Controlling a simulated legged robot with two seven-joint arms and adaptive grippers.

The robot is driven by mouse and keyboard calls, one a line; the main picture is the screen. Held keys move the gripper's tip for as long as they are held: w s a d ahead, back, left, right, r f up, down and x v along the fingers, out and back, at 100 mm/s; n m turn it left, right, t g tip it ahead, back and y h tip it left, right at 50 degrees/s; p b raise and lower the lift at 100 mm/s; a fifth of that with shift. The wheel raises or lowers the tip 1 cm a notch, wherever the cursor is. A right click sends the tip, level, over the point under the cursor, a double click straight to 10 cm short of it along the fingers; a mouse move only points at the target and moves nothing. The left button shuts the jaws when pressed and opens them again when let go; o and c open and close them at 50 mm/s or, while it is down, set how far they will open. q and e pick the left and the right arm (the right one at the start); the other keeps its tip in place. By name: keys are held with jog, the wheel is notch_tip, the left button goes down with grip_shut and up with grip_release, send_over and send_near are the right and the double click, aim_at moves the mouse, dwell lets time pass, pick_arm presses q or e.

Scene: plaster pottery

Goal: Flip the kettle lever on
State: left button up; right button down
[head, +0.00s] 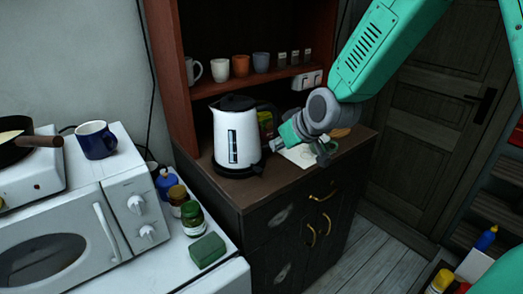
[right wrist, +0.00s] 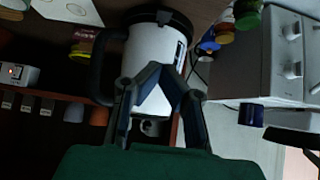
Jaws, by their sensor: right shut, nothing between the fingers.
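The white kettle (head: 235,135) with a black lid and dark handle stands upright on its black base (head: 236,170) on the brown cabinet. It also shows upside down in the right wrist view (right wrist: 150,52), with its handle (right wrist: 100,70) to the left. I cannot make out the lever clearly. My right gripper (head: 274,145) is at the handle side of the kettle, low near its base. Its fingers are shut and empty (right wrist: 160,72), overlapping the kettle in the wrist view; contact cannot be told. My left gripper is not in view.
A shelf with several mugs (head: 240,65) hangs above the kettle. A power socket (head: 306,80) is at the right. A microwave (head: 75,225), jars (head: 192,217) and a blue mug (head: 96,140) are at left.

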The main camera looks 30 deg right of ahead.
jog(key=shift+w+a+r, duration=0.15)
jog(key=shift+r, duration=0.05)
jog(key=shift+f, duration=0.1)
